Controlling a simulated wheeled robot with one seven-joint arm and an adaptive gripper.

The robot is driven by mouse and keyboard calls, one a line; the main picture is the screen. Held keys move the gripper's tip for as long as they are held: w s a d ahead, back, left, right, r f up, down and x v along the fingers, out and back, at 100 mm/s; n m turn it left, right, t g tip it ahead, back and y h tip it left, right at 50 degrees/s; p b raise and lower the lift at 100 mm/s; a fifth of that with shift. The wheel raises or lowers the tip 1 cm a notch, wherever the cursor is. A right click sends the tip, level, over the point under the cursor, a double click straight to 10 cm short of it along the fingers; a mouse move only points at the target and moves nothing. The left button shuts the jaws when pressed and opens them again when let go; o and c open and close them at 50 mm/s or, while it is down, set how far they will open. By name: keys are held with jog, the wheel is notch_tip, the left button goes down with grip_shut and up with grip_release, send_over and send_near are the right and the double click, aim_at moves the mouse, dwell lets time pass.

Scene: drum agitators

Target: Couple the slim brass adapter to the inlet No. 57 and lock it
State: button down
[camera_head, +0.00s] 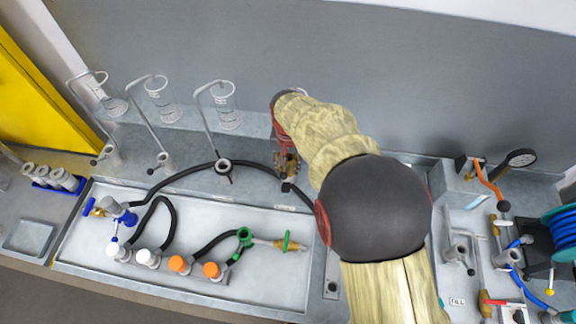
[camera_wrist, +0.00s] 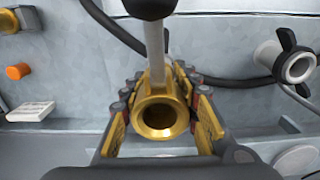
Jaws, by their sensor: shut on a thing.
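My gripper (camera_wrist: 160,125) is shut on a brass adapter (camera_wrist: 161,112), whose round open mouth faces the wrist camera. A grey rod (camera_wrist: 155,45) stands behind and above the adapter; I cannot tell whether they are joined. In the head view my gripper (camera_head: 287,165) is beside the back ledge, and my arm hides part of the area. A grey ring fitting with black ears (camera_head: 223,165) is on the ledge to its left; it also shows in the wrist view (camera_wrist: 297,66), apart from the adapter. No number 57 is readable, so I cannot tell which inlet bears it.
A tray (camera_head: 75,245) holds white (camera_head: 147,257) and orange (camera_head: 180,264) capped fittings, a green-and-brass coupling (camera_head: 270,243) and a blue-and-brass one (camera_head: 120,212). Black hoses (camera_head: 185,172) curve across. A blue hose reel (camera_head: 565,235) is at right.

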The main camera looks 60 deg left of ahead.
jog(key=shift+f, duration=0.6)
dwell(0.8)
jog(key=c, duration=1.3)
grip_release()
jog(key=shift+o, duration=0.7)
jog(key=shift+r, duration=0.2)
notch_tip(320, 180, up, 17)
jog(key=p, duration=0.8)
jog(key=shift+p, duration=0.4)
jog(key=shift+f, duration=0.15)
